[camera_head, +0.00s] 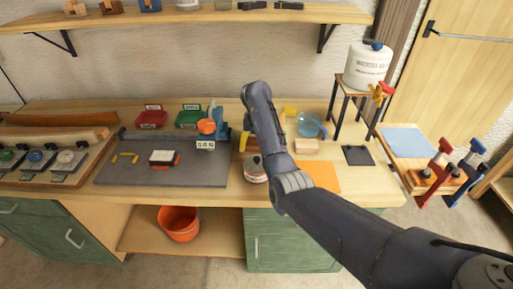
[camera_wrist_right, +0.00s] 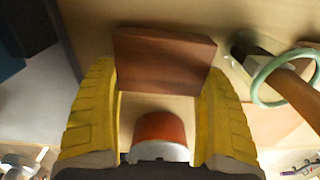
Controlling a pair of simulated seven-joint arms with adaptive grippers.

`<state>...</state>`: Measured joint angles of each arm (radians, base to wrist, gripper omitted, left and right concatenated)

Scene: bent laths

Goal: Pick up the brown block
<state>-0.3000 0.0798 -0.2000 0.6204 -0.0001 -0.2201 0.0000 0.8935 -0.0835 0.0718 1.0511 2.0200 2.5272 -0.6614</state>
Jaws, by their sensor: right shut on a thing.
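The brown block (camera_wrist_right: 165,60) is a reddish-brown rectangular piece in the right wrist view. It sits between the two yellow fingers of my right gripper (camera_wrist_right: 162,85), which are shut on it. In the head view my right gripper (camera_head: 244,143) is mostly hidden behind my arm, with a bit of yellow finger showing above the bench. The brown block cannot be made out there. I cannot tell whether the block is clear of the bench. My left gripper is not in view.
A white-and-red tin (camera_head: 256,170) stands just below the gripper. A blue clear jug (camera_head: 310,125), a light wooden block (camera_head: 306,146) and an orange sheet (camera_head: 318,176) lie right of the arm.

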